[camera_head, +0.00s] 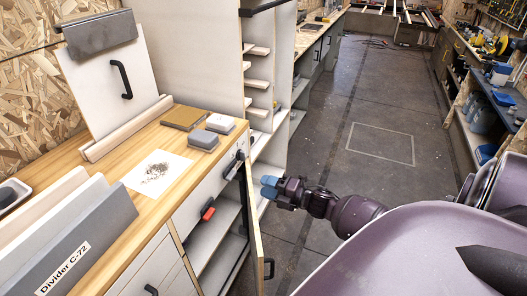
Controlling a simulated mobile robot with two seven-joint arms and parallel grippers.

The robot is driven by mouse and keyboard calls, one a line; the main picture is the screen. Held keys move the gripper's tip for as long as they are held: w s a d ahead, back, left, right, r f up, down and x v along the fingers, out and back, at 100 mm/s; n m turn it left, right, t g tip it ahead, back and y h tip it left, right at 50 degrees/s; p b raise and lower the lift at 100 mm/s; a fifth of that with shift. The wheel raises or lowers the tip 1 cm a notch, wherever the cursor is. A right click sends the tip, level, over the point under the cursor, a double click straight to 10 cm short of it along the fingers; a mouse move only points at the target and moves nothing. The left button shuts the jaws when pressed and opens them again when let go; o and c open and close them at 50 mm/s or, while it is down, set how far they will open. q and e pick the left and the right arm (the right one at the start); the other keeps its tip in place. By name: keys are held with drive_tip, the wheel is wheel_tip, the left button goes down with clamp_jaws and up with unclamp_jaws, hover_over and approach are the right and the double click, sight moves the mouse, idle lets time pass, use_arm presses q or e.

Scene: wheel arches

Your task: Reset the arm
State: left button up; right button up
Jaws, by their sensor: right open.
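My right gripper (269,187) shows near the middle of the view, with blue fingertips. It is open and empty. It points left, beside the open cabinet door (255,225), and I cannot tell whether it touches the door's edge. The dark purple right arm (355,213) reaches in from the lower right, past my purple body. My left gripper and left arm are not in view.
A wooden workbench (205,165) on the left carries grey blocks, a paper sheet, a panel with a black handle and grey-white dividers. The cabinet beneath has open shelves. Several shelves stand behind. The aisle floor (350,110) is mostly clear; a stocked shelving unit lines the right.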

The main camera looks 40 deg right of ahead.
drive_tip(key=shift+a, duration=0.1)
idle(0.4)
drive_tip(key=s+a+f+m+g+h, duration=0.25)
drive_tip(key=s+a+m+h, duration=0.2)
drive_tip(key=m, duration=0.25)
drive_tip(key=s+a+f+m+g+h, duration=0.1)
drive_tip(key=s+a+m+g+h, duration=0.2)
drive_tip(key=s+m+h, duration=0.4)
drive_tip(key=s+a+r+m+g+y, duration=0.2)
drive_tip(key=s+a+m+g, duration=0.2)
drive_tip(key=s, duration=0.4)
drive_tip(key=s+a+r+m+g+y, duration=0.25)
drive_tip(key=s+m+g, duration=0.2)
drive_tip(key=s, duration=0.45)
drive_tip(key=w+a+f+n+t, duration=0.1)
drive_tip(key=w+f+t, duration=0.7)
drive_tip(key=f, duration=0.1)
drive_tip(key=shift+w, duration=0.25)
